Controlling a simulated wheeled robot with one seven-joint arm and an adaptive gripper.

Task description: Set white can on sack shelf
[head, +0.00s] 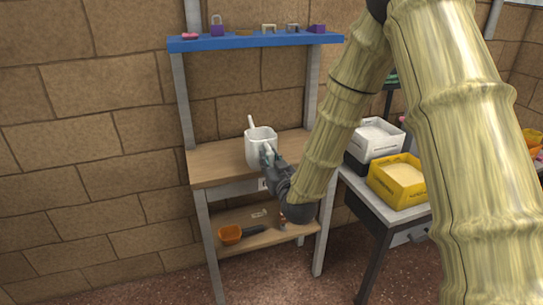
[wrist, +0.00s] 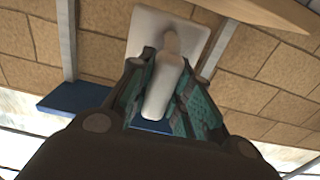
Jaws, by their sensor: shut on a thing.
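The white can (head: 257,150) is a watering can with a thin spout sticking up at its back left. It is at the wooden middle shelf (head: 215,171) of a rack; I cannot tell whether it touches the board. My gripper (head: 269,158) is in front of the can, shut on its near side. In the wrist view my gripper (wrist: 166,78) has its teal-padded fingers on both sides of the can's white handle (wrist: 162,88), and the can's body (wrist: 145,28) is beyond. No sack is clearly visible, so I cannot tell which shelf is the sack shelf.
A blue top shelf (head: 240,42) holds a purple padlock (head: 216,28) and several small items. The lower shelf (head: 270,238) holds an orange scoop (head: 230,234). At right, a side table (head: 400,213) bears a yellow box (head: 398,180) and a white box (head: 376,138). My arm covers much of the right.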

